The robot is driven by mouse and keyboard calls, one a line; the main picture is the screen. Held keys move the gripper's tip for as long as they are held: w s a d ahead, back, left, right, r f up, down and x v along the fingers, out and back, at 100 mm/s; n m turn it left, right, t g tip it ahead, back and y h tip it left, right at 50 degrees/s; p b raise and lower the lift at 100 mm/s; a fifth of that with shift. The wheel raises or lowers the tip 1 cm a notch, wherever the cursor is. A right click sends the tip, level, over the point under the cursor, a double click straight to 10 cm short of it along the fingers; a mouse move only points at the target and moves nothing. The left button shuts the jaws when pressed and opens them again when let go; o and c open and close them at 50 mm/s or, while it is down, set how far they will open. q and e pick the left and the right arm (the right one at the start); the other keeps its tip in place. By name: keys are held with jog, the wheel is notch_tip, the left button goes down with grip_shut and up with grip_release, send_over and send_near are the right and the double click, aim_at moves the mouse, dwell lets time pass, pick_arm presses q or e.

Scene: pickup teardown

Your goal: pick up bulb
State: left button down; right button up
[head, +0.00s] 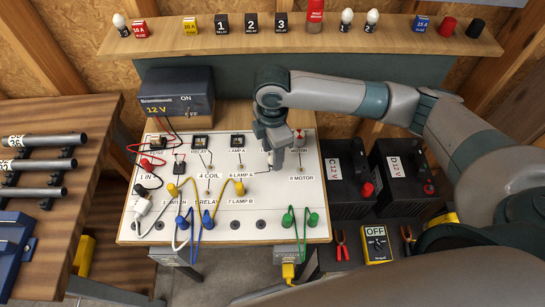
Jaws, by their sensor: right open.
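My right gripper (278,163) points down over the white circuit board (265,218), near the labels 6 LAMP A and 8 MOTOR. It is open, and I see nothing held in it. It is well in front of and below the shelf bulbs. Its fingertips are small, and whether they touch the board is unclear. My left gripper is out of view.
A 12 V supply (177,93) stands behind the board. Coloured cables cross the board. Two batteries (347,178) (400,175) and a yellow meter (376,245) are at right.

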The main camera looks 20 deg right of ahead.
jog(key=shift+f, duration=0.95)
grip_shut()
